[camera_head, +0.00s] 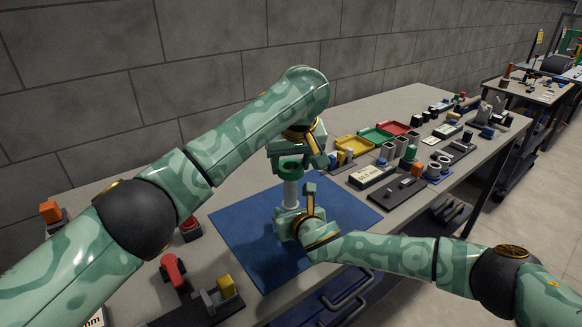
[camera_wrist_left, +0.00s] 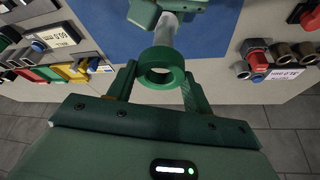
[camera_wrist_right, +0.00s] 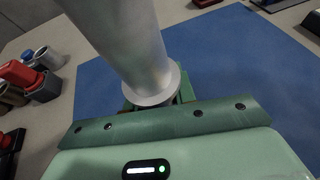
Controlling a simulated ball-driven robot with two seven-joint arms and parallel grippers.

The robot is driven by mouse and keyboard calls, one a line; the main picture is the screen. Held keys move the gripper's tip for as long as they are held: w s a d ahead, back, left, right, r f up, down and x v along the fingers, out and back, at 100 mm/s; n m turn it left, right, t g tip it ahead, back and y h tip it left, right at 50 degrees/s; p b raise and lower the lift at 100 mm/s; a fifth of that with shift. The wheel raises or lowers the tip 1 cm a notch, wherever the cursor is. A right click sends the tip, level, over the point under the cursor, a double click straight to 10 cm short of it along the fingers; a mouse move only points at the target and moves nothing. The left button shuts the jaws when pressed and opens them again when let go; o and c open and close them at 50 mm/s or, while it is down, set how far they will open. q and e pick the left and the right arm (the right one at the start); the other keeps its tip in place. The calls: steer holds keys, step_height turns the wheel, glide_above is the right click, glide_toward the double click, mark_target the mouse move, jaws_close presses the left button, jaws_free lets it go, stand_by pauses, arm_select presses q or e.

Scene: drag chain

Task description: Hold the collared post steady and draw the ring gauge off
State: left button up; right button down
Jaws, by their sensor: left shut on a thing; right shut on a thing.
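The grey collared post (camera_head: 291,193) stands upright over the blue mat, and its shaft also shows in the right wrist view (camera_wrist_right: 122,40). Its pale collar (camera_wrist_right: 155,92) sits just above my right gripper (camera_head: 299,222), which is shut on the post low down; the jaws are partly hidden there. The green ring gauge (camera_head: 290,172) is at the post's upper end. My left gripper (camera_wrist_left: 160,82) is shut on the ring (camera_wrist_left: 162,62), one finger on each side. The post shows beyond the ring; I cannot tell whether its tip is still inside the hole.
The blue mat (camera_head: 245,235) covers the table middle. Yellow, green and red trays (camera_head: 377,135) and several small parts stand to the right. A red-handled clamp (camera_head: 173,270) and a block with a yellow piece (camera_head: 226,284) lie at the front left. A wall runs behind.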

arm_select(q)
step_height(320, 180, up, 8)
steer(key=shift+f, duration=0.25)
stand_by(1.0)
arm_select(e)
steer(key=c, duration=1.1)
jaws_free()
steer(key=shift+o, duration=0.2)
